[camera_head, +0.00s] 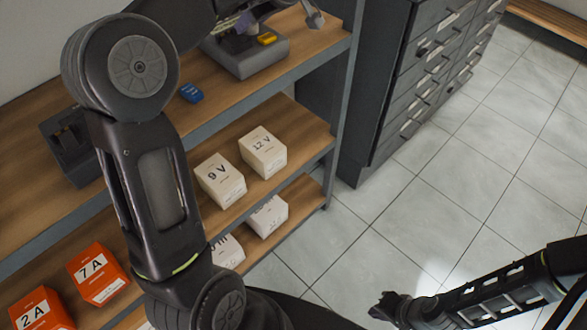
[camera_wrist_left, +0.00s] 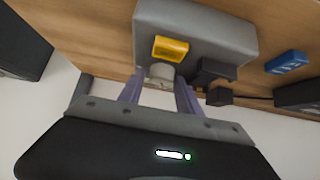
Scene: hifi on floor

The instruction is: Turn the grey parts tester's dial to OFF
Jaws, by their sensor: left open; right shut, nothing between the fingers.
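The grey tester (camera_head: 246,62) stands on the top shelf board at the back, partly behind my left arm in the head view. In the left wrist view the grey tester (camera_wrist_left: 212,30) has a yellow block (camera_wrist_left: 171,48) on it and a pale round dial (camera_wrist_left: 161,72) just below that. My left gripper (camera_wrist_left: 159,92) is open, with one finger on each side of the dial; I cannot tell whether they touch it. The dial's setting and any OFF mark are not readable. My right gripper (camera_head: 384,306) is shut and empty over the floor.
A small blue block (camera_head: 191,92) and a black device (camera_head: 72,145) are on the top board. White boxes marked 9 V (camera_head: 221,181) and 12 V (camera_head: 263,152) and orange boxes (camera_head: 98,274) sit lower. A dark drawer cabinet (camera_head: 415,80) stands right; tiled floor is free.

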